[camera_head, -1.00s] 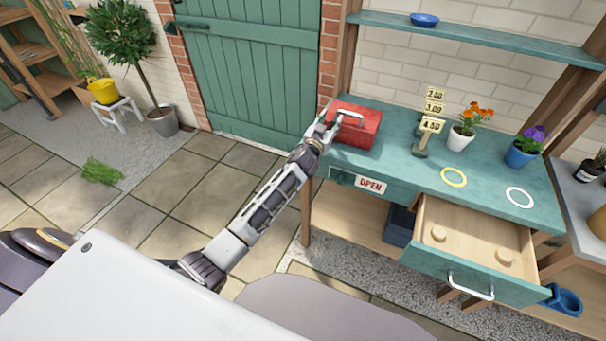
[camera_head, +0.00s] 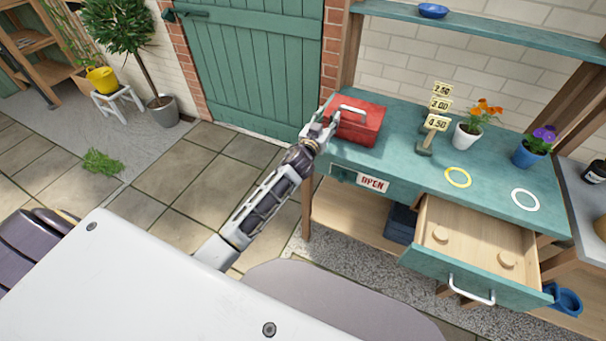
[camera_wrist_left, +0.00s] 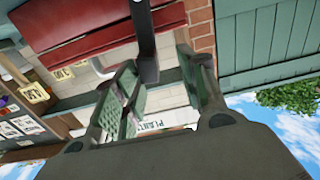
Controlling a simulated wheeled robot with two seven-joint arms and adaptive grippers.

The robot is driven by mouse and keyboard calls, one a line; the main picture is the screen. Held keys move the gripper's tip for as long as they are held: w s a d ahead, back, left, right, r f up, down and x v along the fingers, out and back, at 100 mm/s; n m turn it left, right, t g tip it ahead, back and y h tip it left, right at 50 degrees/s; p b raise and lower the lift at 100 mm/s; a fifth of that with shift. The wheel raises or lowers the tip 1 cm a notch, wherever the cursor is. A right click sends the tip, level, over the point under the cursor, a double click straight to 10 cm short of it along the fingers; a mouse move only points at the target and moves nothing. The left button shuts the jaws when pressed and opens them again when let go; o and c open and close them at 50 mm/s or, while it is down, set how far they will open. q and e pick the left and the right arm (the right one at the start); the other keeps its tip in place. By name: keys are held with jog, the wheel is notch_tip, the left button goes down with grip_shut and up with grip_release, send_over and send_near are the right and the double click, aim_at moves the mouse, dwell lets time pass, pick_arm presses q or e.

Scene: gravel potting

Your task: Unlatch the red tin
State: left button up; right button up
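The red tin (camera_head: 368,127) stands shut at the left end of the teal bench, with a pale handle on its lid. My left gripper (camera_head: 324,126) is at the tin's left side, very close to it; contact cannot be told. In the left wrist view the tin (camera_wrist_left: 90,38) fills the upper left. There the gripper's two fingers (camera_wrist_left: 166,98) are apart, with a dark bar reaching down near the gap between them. I cannot tell whether that bar belongs to the tin. The latch is not clearly visible. My right gripper is out of view.
The teal bench (camera_head: 400,165) also carries price tags (camera_head: 438,105), a white pot (camera_head: 466,137), a blue pot (camera_head: 528,152), and yellow (camera_head: 458,177) and white rings (camera_head: 525,199). A drawer (camera_head: 470,237) stands open below, holding two round knobs.

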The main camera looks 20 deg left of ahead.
pick_arm(q)
jog(key=s+m+b, duration=0.1)
jog(key=s+m, duration=0.1)
jog(key=s, duration=1)
jog(key=shift+s, duration=0.25)
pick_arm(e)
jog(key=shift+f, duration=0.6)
